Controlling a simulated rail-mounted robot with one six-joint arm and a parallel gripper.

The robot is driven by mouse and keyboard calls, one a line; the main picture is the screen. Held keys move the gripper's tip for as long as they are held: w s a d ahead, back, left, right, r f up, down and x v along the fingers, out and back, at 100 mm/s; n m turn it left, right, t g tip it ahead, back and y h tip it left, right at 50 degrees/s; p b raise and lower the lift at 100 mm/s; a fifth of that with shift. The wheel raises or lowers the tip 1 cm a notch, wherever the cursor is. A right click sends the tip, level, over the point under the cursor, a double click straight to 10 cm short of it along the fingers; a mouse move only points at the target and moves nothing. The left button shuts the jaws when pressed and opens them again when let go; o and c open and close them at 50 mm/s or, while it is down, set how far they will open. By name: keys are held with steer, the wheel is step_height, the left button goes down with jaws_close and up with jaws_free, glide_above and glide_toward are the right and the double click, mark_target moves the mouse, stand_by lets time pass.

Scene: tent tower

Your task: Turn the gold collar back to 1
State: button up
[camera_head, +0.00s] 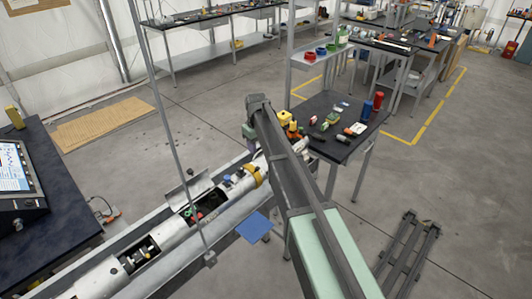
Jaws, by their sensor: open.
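The gold collar (254,175) is a yellow-gold band around the white tube (101,280), near the tube's far end. My arm passes just right of the collar and hides what lies behind it. The collar's markings are too small to read, so I cannot tell its setting. My gripper cannot be made out; only my arm's links show.
The tube lies in a long grey trough with open hatches showing inner parts. A blue square plate (254,227) is beside it. A dark table (345,152) with small coloured objects stands behind my arm. A console (20,180) stands left. A thin grey pole crosses the view.

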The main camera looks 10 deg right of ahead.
steer(key=shift+n, duration=0.8)
steer(key=f+b, duration=1.1)
steer(key=shift+w+a+f, duration=0.15)
steer(key=shift+w, duration=0.05)
steer(key=shift+c, duration=0.3)
jaws_close()
